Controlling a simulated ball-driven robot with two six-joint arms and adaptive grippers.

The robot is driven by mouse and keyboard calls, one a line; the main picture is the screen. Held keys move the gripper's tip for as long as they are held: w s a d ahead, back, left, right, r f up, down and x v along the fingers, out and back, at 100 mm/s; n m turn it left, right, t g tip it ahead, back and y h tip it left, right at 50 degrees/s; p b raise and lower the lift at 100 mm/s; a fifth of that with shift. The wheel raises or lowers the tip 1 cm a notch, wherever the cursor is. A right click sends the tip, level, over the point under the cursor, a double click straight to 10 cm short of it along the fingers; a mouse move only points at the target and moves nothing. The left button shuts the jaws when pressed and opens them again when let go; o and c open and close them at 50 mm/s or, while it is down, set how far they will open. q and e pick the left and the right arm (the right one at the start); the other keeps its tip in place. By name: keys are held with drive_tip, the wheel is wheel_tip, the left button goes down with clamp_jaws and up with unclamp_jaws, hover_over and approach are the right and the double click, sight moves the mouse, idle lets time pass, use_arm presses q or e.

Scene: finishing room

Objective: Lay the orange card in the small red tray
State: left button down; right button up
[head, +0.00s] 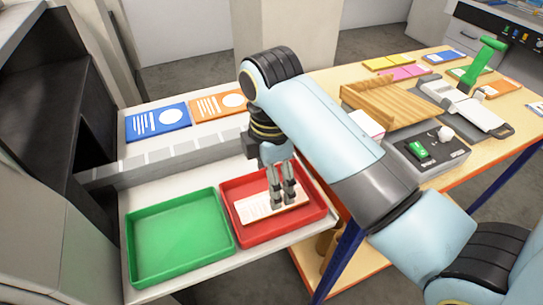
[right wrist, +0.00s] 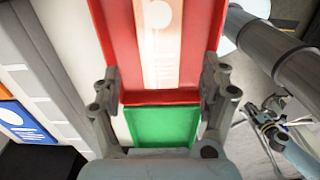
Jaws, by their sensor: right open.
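The small red tray (head: 318,210) is at the front right of the white surface, and its wall also shows in the right wrist view (right wrist: 105,22). The card, pale orange with a white circle and pale lines, lies inside the tray in the head view (head: 248,208) and in the right wrist view (right wrist: 160,65). My right gripper (head: 283,197) points down over the card; its fingers stand apart on either side in the right wrist view (right wrist: 161,82). What appears to be my left gripper (right wrist: 262,118) is at the right edge area there, too small to read.
A green tray (head: 180,238) stands left of the red one. Behind a grey divider (head: 165,158) lie a blue card (head: 158,122) and another orange card (head: 217,104). A wooden table (head: 445,170) at right holds a wooden rack (head: 385,103), a control box (head: 425,152) and several coloured cards.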

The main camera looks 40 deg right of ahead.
wheel_tip(320, 180, up, 6)
idle(0.7)
